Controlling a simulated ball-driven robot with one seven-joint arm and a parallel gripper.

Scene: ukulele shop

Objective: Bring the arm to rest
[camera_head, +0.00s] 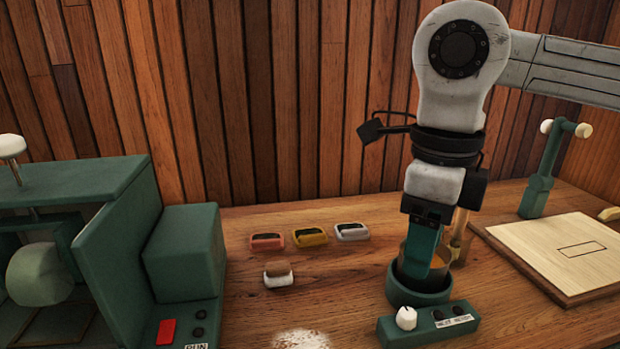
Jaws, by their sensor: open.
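My arm comes in from the upper right, bends at a rounded joint and hangs down over the workbench (345,290). My gripper (424,262) is open and points down at a round green pot (418,292). Its teal finger overlaps the pot's mouth in this view. I cannot tell whether it touches the pot or how deep it reaches. Something amber shows inside the pot behind the finger. A tan upright piece (459,232) stands just right of the gripper, partly hidden. I see nothing clearly held.
A green machine (186,252) with a red button fills the left. Orange, yellow and white blocks (310,236) and a brown-topped block (278,275) lie mid-bench. A knobbed control box (428,323) is in front of the pot. A pale board (560,250) and green post (537,195) stand right.

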